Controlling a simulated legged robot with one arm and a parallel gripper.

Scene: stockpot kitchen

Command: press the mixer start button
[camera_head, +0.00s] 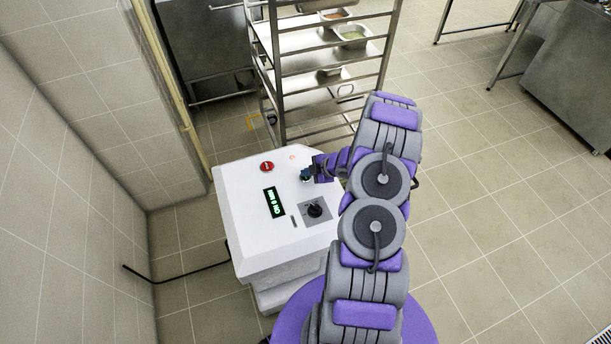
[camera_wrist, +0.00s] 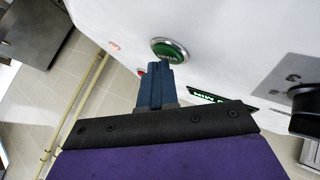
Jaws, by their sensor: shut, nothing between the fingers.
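The mixer's white control housing (camera_head: 240,205) stands left of my arm in the head view. In the wrist view a round green button (camera_wrist: 170,50) with a metal ring and white lettering is on the white panel (camera_wrist: 230,45). My gripper (camera_wrist: 153,68) is shut and empty, its blue fingertips just below the green button and overlapping its lower edge in the picture. I cannot tell whether they touch it. In the head view my gripper (camera_head: 306,175) is over the panel's right part and hides the green button there.
The panel also has a red button (camera_head: 267,166), a lit green display (camera_head: 275,202) and a black knob (camera_head: 315,209). A metal rack (camera_head: 330,50) with food pans stands behind the housing. A tiled wall (camera_head: 60,200) is at left. Open floor (camera_head: 500,215) lies to the right.

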